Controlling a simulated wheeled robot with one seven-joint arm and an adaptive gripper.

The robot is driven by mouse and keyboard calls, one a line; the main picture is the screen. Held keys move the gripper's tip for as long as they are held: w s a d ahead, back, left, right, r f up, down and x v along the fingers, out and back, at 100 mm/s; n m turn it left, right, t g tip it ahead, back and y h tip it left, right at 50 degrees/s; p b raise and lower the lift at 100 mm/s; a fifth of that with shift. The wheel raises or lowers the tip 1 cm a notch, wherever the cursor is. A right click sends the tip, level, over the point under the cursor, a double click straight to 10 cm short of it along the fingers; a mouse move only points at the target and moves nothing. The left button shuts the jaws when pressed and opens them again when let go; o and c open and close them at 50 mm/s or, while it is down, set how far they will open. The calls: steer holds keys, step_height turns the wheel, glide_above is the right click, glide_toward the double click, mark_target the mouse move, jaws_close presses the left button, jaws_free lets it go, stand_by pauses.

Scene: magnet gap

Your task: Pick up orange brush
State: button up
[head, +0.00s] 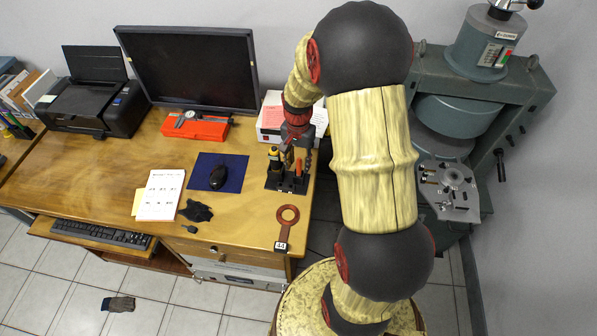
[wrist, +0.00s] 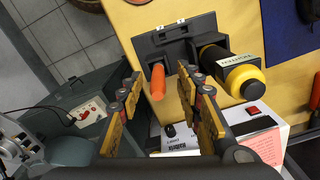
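The orange brush shows as an orange handle (wrist: 157,82) in the wrist view, standing in a black holder (wrist: 200,24). In the head view the orange handle (head: 298,168) is at the right of the holder (head: 272,184), near the desk's right edge. My gripper (wrist: 160,78) is open, with one finger on each side of the handle in the picture. Gaps show on both sides, and I see no contact. In the head view my gripper (head: 298,155) points down over the holder. The brush's lower part is hidden in the holder.
A yellow and black tool (wrist: 242,76) stands in the same holder, close to my right finger. A white box (head: 270,118) with a red switch is behind the holder. A copper-coloured ring tool (head: 288,216) lies in front.

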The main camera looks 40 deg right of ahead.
mark_target(299, 168)
step_height(299, 168, down, 3)
steer(key=shift+s+d+f+b, duration=0.1)
steer(key=shift+f+b, duration=0.05)
steer(key=shift+b, duration=0.35)
steer(key=c, duration=0.3)
jaws_close()
